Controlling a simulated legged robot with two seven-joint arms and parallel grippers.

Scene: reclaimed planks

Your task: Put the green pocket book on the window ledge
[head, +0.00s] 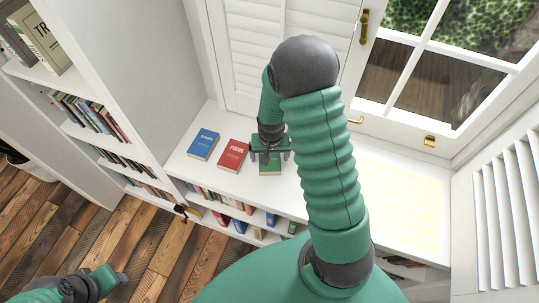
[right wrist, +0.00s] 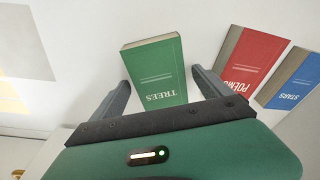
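The green pocket book (head: 270,169), titled TREES, lies flat on the white ledge and is partly hidden by my right arm in the head view. The window ledge (head: 395,205) is the white surface under the window, at the right, with a pale yellow patch. My left gripper (head: 113,281) is at the lower left, away from the books; its fingers are too small to judge.
A red book (head: 233,155) and a blue book (head: 203,144) lie left of the green one. Full shelves (head: 240,215) run below the ledge. A tall bookcase (head: 95,100) stands left. Shutters (head: 505,215) stand right. The yellow patch is clear.

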